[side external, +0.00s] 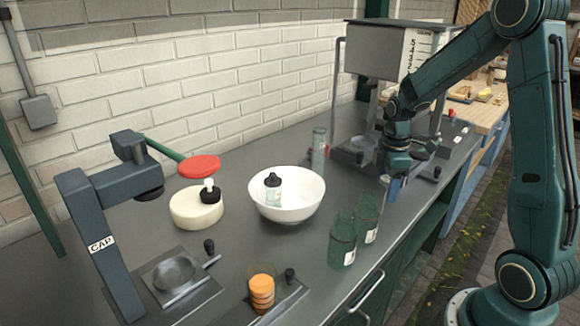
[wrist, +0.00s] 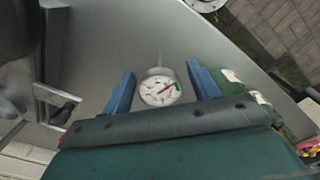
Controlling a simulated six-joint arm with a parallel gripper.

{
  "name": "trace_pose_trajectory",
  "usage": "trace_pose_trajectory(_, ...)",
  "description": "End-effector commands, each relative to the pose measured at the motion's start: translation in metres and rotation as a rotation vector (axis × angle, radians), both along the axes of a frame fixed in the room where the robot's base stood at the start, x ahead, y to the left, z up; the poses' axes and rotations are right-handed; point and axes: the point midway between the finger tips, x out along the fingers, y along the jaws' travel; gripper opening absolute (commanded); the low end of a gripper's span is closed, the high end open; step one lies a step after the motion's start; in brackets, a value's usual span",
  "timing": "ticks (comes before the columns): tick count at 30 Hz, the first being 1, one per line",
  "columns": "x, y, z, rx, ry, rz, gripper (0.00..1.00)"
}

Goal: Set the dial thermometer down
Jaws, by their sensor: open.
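The dial thermometer (wrist: 160,90) shows in the wrist view with its round white face, red needle and a thin stem pointing away from my gripper. It lies between the two blue fingers of my gripper (wrist: 160,71), with a visible gap on each side. My gripper is open. I cannot tell whether the thermometer touches the counter. In the side view my gripper (side external: 391,188) points down, low over the right edge of the grey counter (side external: 245,242). The thermometer cannot be made out clearly there.
Two green glass jars (side external: 343,240) stand just in front of my gripper. A white bowl (side external: 288,208) holds a small bottle (side external: 273,190). A clear tube (side external: 318,152) and a hopper stand (side external: 385,55) are behind. A capping press (side external: 100,225) and an orange stack (side external: 262,291) are at left and front.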

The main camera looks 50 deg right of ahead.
Motion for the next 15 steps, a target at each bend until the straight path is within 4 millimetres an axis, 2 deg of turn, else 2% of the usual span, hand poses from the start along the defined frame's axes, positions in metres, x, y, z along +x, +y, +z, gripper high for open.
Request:
trace_pose_trajectory(8, 0.001, 0.000, 0.030, -0.002, -0.005, 0.000, 0.60)
trace_pose_trajectory(15, 0.001, -0.001, 0.070, -0.002, -0.005, 0.000, 0.60)
